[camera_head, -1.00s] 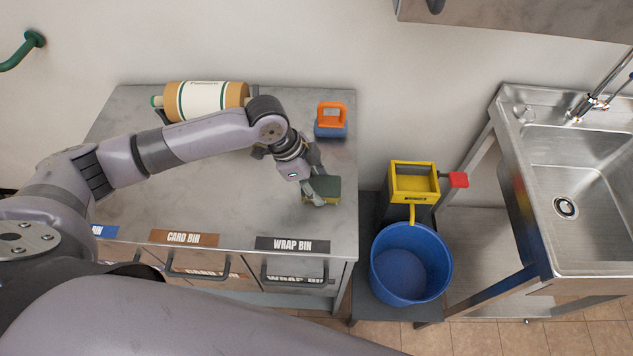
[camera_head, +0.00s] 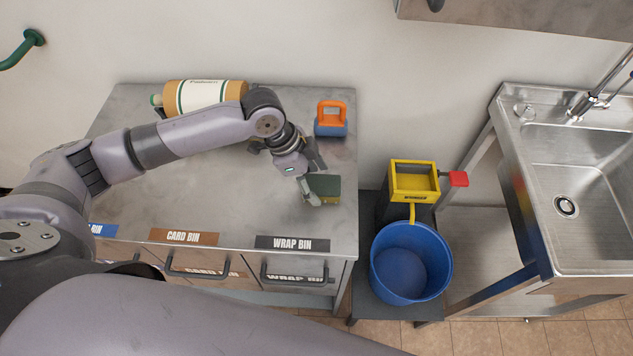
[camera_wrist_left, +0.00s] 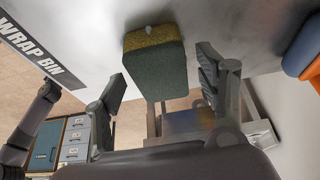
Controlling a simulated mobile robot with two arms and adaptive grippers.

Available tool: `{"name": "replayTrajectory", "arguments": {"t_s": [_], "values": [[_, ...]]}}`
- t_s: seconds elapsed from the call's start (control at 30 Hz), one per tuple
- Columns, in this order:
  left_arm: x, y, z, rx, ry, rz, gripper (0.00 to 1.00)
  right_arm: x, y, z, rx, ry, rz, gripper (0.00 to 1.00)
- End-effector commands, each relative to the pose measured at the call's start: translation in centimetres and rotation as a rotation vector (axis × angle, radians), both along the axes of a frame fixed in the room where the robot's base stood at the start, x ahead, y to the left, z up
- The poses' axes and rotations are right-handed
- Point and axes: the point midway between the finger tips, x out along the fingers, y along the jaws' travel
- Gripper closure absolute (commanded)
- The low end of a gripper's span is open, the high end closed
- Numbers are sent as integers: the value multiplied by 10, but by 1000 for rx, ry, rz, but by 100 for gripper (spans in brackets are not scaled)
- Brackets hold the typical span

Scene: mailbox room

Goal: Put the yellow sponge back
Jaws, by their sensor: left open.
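The sponge (camera_head: 327,189) lies on the grey counter (camera_head: 220,195) near its right edge. It has a dark green layer, and its yellow layer shows in the left wrist view (camera_wrist_left: 155,40). My left gripper (camera_head: 314,180) is open, with its fingers spread to either side of the sponge's near end. In the left wrist view the sponge sits between the two fingers, with a visible gap to each. My right gripper is not in view.
An orange-handled blue item (camera_head: 331,120) stands behind the sponge, and a large bottle (camera_head: 205,98) lies at the back. Right of the counter are a yellow box (camera_head: 414,182) with a red handle, a blue bucket (camera_head: 410,263) and a steel sink (camera_head: 575,165).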

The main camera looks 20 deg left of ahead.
Motion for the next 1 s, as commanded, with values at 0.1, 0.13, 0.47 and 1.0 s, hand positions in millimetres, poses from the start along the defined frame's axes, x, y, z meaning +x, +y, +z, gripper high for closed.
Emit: {"name": "replayTrajectory", "arguments": {"t_s": [0.1, 0.13, 0.47, 1.0], "values": [[-1, 9, 22, 1, -7, 0, 35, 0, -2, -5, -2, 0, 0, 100], [-2, 12, 28, 2, -6, 0, 35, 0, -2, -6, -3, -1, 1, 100], [-9, 35, 86, 1, -3, 0, 35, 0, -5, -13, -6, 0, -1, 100], [-11, 39, 100, 0, 0, -1, 35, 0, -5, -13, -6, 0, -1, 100]]}}
